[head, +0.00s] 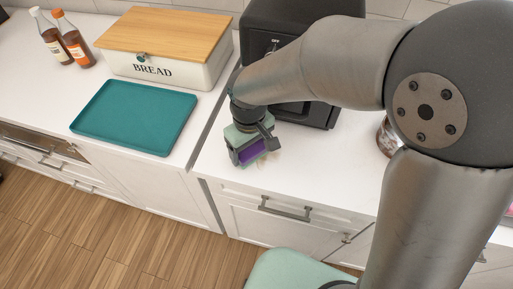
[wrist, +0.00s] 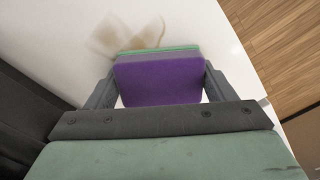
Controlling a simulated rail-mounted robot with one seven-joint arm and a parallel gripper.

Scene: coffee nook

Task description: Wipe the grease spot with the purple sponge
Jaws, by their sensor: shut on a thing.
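My gripper (head: 253,152) is shut on the purple sponge (head: 252,151), low over the white counter in front of the black machine. In the wrist view the sponge (wrist: 160,80) sits between the two fingers, with a green layer along its far edge. The brownish grease spot (wrist: 128,36) is smeared on the white counter just beyond the sponge, and the sponge's far edge meets or overlaps its near side. In the head view the spot (head: 263,160) is faint beside the gripper. I cannot tell whether the sponge touches the counter.
The black machine (head: 262,40) stands close behind my gripper. A teal tray (head: 135,118), a bread box (head: 165,70) and two bottles (head: 75,45) are on the left counter, across a gap. A jar (head: 385,138) is partly hidden behind my arm. The counter's front edge is near.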

